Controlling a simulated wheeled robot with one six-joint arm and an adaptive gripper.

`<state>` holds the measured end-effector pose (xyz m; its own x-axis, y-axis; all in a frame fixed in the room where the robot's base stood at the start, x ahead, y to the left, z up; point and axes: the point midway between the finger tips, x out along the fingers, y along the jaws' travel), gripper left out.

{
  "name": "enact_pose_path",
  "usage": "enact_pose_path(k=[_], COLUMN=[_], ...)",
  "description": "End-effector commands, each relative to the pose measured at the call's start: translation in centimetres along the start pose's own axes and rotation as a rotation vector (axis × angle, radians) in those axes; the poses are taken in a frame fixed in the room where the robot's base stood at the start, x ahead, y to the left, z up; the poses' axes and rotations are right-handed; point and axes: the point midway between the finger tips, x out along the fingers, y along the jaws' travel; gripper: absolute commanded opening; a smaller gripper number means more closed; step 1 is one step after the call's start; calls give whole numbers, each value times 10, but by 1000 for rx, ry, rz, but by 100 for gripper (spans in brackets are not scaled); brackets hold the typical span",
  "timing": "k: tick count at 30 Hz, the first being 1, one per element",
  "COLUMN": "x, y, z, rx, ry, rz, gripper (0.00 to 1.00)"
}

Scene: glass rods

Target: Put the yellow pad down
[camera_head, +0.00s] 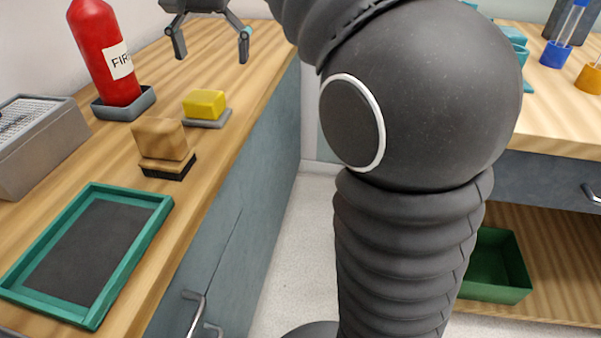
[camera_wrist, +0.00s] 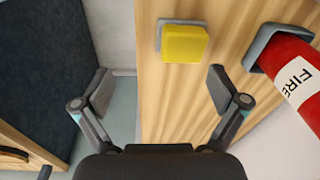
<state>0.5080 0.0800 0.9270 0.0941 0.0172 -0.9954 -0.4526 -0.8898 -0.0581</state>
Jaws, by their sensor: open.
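The yellow pad (camera_head: 204,103) is a small yellow block resting on a grey base plate (camera_head: 206,122) on the left wooden counter. In the wrist view the yellow pad (camera_wrist: 184,43) sits on its grey plate (camera_wrist: 161,22), beyond the fingertips and between their lines. My gripper (camera_head: 211,42) is open and empty, held above the counter behind the pad in the head view. In the wrist view my gripper (camera_wrist: 158,88) shows its two fingers wide apart, with nothing between them. The pad and the gripper are apart.
A red fire extinguisher (camera_head: 107,60) stands in a grey holder (camera_head: 136,104) left of the pad. A wooden block on a black base (camera_head: 162,142), a green-framed tray (camera_head: 153,222) and a grey box (camera_head: 62,140) share the counter. The right counter (camera_head: 562,115) holds glassware.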

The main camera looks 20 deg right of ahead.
Motion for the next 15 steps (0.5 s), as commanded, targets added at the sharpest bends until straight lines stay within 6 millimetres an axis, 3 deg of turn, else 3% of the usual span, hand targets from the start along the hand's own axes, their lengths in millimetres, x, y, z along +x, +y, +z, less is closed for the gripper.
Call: enact_pose_path(k=[1, 8, 15], x=[3, 39, 101], y=[16, 73, 131], z=[11, 54, 108], rx=[-26, -169, -314], ry=[21, 132, 257], rz=[-14, -65, -88], gripper=[97, 97, 97])
